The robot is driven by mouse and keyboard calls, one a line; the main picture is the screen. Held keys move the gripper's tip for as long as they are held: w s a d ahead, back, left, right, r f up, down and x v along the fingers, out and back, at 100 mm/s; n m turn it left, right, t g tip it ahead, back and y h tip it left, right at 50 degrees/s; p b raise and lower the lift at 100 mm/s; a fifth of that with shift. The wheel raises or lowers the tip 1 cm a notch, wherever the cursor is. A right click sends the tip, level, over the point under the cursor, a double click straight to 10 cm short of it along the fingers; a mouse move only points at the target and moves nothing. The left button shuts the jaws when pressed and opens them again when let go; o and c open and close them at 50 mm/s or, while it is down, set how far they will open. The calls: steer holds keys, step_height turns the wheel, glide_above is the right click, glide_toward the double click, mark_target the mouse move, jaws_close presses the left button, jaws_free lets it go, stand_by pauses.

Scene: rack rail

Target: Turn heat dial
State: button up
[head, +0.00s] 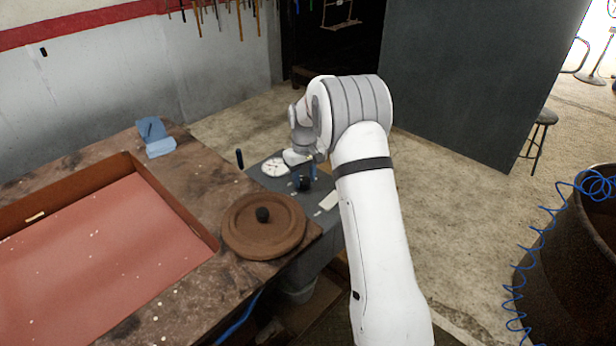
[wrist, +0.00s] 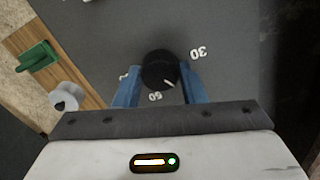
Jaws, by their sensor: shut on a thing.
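The heat dial (wrist: 160,70) is a round black knob with a white pointer line, on a grey panel with white numbers, in the wrist view. The pointer line slants toward the lower right, between the marks that read 30 and what looks like 60. My gripper (wrist: 160,84) has its two blue fingers on either side of the knob, shut on it. In the head view the dial (head: 304,184) is a small dark knob on the grey panel (head: 328,207), partly hidden by my gripper (head: 307,172).
A white gauge (head: 275,167) sits beside the dial. A round brown lid (head: 263,226) with a black knob lies nearer, next to a red-lined tray (head: 110,260). A blue box (head: 160,148) stands at the far left. The wrist view shows a green handle (wrist: 37,56) on wood.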

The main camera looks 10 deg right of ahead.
steer(key=shift+w+r+m, duration=0.2)
steer(key=shift+m, duration=0.2)
steer(key=m, duration=0.2)
steer(key=shift+m, duration=0.4)
steer(key=m, duration=0.3)
steer(key=shift+m+b, duration=0.3)
steer(key=m, duration=0.3)
steer(key=shift+m, duration=0.3)
steer(key=m, duration=0.3)
steer(key=shift+m, duration=0.4)
steer(key=m, duration=0.9)
steer(key=shift+a+r+b, duration=0.1)
steer(key=shift+b, duration=0.2)
